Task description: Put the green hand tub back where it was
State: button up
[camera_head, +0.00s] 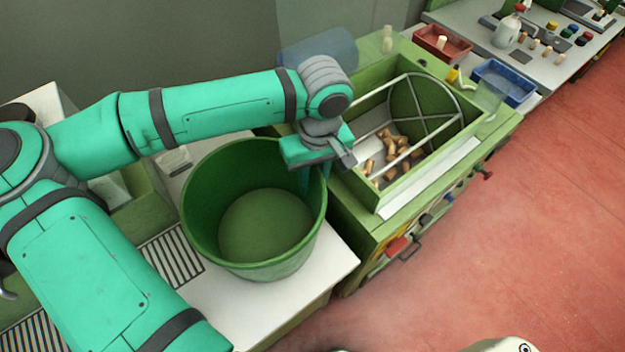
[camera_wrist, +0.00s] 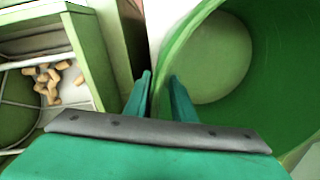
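The green hand tub (camera_head: 265,262) is round, deep and empty, and stands upright over the white top at the lower middle of the head view. I cannot tell whether its base touches that top. My gripper (camera_head: 306,178) is at its right-hand rim, pointing down. In the wrist view the tub (camera_wrist: 270,75) fills the right side. My gripper (camera_wrist: 160,85) has one finger inside the tub and one outside, close together with the rim between them. It looks shut on the wall, though the contact is partly hidden.
A green bin (camera_head: 447,150) with a wire frame and several corks (camera_head: 392,150) stands right of the tub. A red tray (camera_head: 452,47) and a blue tray (camera_head: 510,82) lie beyond it. The white top (camera_head: 335,262) is bare at the tub's front right.

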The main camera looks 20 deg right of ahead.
notch_tip(320, 180, up, 12)
jog(key=shift+d, duration=0.4)
jog(key=shift+f, duration=0.15)
dwell(0.3)
